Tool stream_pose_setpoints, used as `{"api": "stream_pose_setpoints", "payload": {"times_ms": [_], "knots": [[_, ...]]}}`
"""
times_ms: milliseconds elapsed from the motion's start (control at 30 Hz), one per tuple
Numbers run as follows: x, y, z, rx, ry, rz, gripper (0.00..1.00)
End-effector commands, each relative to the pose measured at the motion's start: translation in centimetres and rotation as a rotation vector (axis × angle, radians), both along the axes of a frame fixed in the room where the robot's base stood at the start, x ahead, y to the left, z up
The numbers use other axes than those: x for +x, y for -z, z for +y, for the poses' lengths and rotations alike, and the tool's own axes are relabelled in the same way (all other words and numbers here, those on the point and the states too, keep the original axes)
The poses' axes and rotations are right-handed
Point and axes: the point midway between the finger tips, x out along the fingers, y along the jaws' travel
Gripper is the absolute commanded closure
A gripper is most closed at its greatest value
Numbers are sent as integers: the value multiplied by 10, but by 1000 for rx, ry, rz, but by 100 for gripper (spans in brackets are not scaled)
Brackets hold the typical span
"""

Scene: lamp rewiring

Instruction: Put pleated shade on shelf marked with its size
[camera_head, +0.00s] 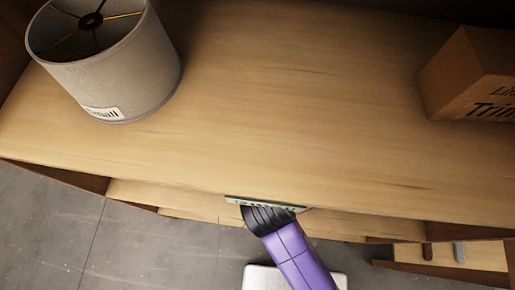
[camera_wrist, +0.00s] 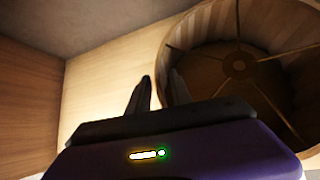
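The pleated shade (camera_wrist: 205,25) shows large at the right of the wrist view, its round opening with dark spokes facing the camera. My gripper (camera_wrist: 160,85) is in front of it at the shade's left side. The two dark fingers stand apart with a gap between them; the right finger overlaps the shade's edge, and I cannot tell if it touches. In the head view my purple arm reaches in under the front edge of the wooden shelf top (camera_head: 270,110), which hides the fingers and the pleated shade. A label plate (camera_head: 245,200) on that edge is partly covered and unreadable.
A grey drum shade (camera_head: 125,75) labelled "Small" stands at the left of the shelf top. A cardboard box (camera_head: 470,75) marked "Trim" stands at the right. The middle of the top is clear. In the wrist view, wooden walls (camera_wrist: 30,100) close in at the left.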

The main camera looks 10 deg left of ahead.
Motion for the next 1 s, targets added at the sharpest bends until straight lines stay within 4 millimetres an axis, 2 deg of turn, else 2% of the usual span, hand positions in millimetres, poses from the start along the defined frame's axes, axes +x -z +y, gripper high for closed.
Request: {"api": "stream_pose_setpoints", "payload": {"times_ms": [267, 700, 1000], "knots": [[-3, -2, 0, 0, 0, 0, 74], [-46, -45, -9, 1, -1, 0, 74], [-53, -52, -11, -1, 1, 0, 74]]}}
